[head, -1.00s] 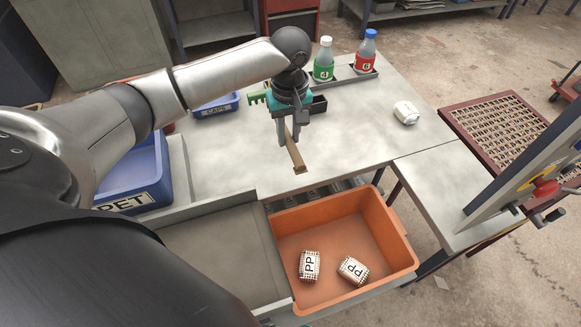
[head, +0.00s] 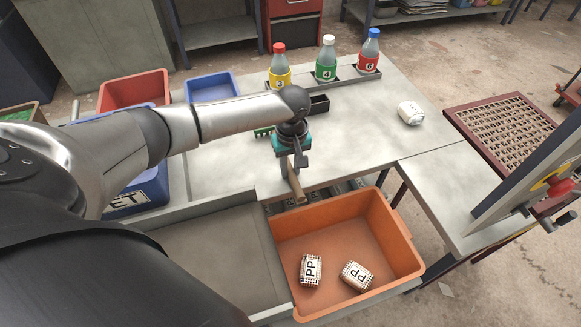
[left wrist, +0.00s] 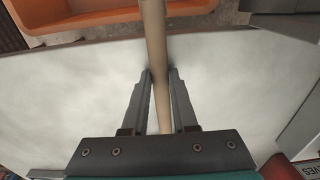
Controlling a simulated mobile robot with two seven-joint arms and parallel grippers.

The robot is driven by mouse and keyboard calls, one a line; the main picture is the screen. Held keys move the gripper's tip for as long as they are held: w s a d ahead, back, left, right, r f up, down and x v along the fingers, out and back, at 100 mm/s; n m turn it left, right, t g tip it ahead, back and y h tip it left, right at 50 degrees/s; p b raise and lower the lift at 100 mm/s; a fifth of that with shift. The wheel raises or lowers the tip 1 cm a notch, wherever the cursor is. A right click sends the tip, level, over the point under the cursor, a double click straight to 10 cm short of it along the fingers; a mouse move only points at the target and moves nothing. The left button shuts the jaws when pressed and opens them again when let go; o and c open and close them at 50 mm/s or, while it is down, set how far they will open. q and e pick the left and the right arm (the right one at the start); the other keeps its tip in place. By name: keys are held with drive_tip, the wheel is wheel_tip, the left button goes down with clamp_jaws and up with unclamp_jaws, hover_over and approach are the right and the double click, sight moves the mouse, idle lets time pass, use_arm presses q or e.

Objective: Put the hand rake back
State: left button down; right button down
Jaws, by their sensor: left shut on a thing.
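The hand rake has a green toothed head (head: 263,132) and a pale wooden handle (head: 297,187). My left gripper (head: 291,165) is shut on the handle above the grey table (head: 220,165). The handle points towards the table's front edge, and the head shows to the left behind the gripper. In the left wrist view the handle (left wrist: 154,35) runs between the two fingers. I cannot tell whether the rake touches the table. My right gripper is not in view.
An orange crate (head: 405,262) with two blocks stands in front. Blue and red bins are at the left.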

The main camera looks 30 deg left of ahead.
use_arm(q)
drive_tip(key=shift+f, duration=0.1)
drive_tip(key=c, duration=0.7)
unclamp_jaws()
wheel_tip(320, 180, up, 12)
drive_tip(key=p, duration=0.3)
drive_tip(key=shift+d, duration=0.15)
drive_tip(key=shift+s, duration=0.1)
